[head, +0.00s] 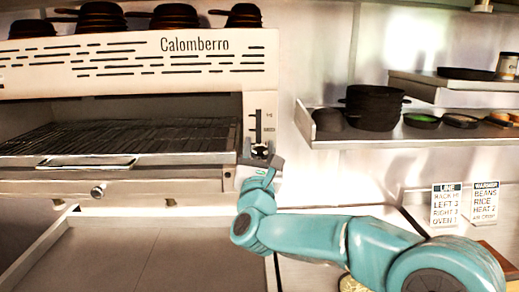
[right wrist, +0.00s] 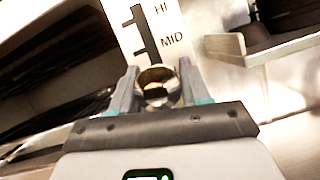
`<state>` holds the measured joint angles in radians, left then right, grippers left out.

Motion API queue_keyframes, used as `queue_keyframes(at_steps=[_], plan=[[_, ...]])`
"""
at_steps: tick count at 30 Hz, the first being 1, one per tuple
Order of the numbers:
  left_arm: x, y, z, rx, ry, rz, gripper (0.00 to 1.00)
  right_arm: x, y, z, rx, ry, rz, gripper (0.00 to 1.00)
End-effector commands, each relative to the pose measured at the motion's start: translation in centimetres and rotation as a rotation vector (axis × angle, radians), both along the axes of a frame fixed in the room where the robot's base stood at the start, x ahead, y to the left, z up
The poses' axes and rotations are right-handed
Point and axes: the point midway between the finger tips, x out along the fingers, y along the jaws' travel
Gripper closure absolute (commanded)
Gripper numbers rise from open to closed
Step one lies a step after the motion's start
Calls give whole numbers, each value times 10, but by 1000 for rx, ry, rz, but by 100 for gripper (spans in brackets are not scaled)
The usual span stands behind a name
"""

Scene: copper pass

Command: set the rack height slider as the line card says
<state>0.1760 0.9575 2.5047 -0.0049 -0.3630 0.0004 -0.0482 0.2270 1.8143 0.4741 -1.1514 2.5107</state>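The rack height slider has a round shiny knob (head: 259,148) at the right end of the broiler front. It also shows in the right wrist view (right wrist: 157,88), below the MID mark on the white scale plate (right wrist: 140,35), which has HI above MID. My right gripper (head: 261,161) is at the knob, with one finger on each side; in the right wrist view (right wrist: 157,92) both fingers appear to touch it. My left gripper is not in view.
The Calomberro broiler (head: 180,62) has a grill grate (head: 120,136) and front handle (head: 87,163). A shelf (head: 400,134) with dark pots and pans is to the right of the slider. A second card (head: 484,203) stands beside the line card.

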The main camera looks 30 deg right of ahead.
Motion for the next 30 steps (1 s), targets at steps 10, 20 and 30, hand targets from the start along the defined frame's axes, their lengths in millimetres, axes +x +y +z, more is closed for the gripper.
queue_keyframes(at_steps=[10, 20, 30], plan=[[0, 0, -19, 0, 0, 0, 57, -1, -1, 10, 3, -9, -8, 100], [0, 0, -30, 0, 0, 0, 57, -2, -1, 75, 0, -9, -3, 100], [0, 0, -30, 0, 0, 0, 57, -2, -1, 77, 0, -6, -3, 55]])
